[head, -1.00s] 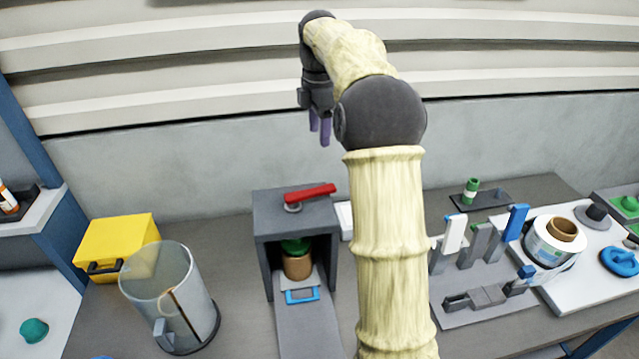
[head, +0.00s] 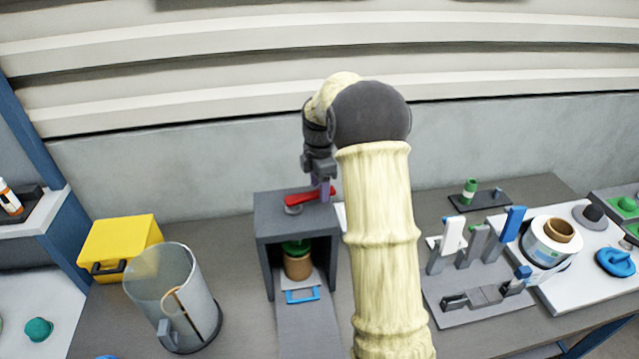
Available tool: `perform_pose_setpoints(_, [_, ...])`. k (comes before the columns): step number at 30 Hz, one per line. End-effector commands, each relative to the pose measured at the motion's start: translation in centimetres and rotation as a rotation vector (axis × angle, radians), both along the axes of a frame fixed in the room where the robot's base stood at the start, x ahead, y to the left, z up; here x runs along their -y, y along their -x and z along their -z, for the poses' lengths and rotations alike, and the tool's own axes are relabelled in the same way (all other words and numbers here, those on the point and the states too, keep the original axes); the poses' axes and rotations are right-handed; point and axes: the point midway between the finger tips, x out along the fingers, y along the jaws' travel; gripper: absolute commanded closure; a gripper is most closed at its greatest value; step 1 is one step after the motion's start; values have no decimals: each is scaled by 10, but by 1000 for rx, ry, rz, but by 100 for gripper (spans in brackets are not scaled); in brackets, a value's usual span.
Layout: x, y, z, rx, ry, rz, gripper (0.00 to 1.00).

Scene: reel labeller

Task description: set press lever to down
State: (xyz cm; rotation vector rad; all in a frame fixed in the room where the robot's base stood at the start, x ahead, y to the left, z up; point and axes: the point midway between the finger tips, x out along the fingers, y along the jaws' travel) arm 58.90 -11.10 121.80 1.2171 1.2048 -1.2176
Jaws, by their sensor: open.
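The press lever is a red handle (head: 302,196) on a round grey pivot, on top of a dark grey press housing (head: 262,228). The handle lies across the top and points right. Inside the housing stands a brown jar with a green lid (head: 297,260), behind a blue-framed piece (head: 302,295).
A clear cylinder (head: 170,300) and a yellow box (head: 120,243) stand left of the press. To the right are a grey fixture with upright levers (head: 478,300), a labelled reel (head: 552,243) and a green-and-white bottle (head: 468,192). The wall is close behind.

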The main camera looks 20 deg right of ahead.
Motion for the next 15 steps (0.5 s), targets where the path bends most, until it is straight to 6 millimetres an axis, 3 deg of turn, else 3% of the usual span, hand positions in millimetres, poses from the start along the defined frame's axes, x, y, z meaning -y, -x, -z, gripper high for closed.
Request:
perform_pose_setpoints(9, [0,0,4,1,0,0,49])
perform_pose_setpoints(15, [0,0,4,1,0,0,87])
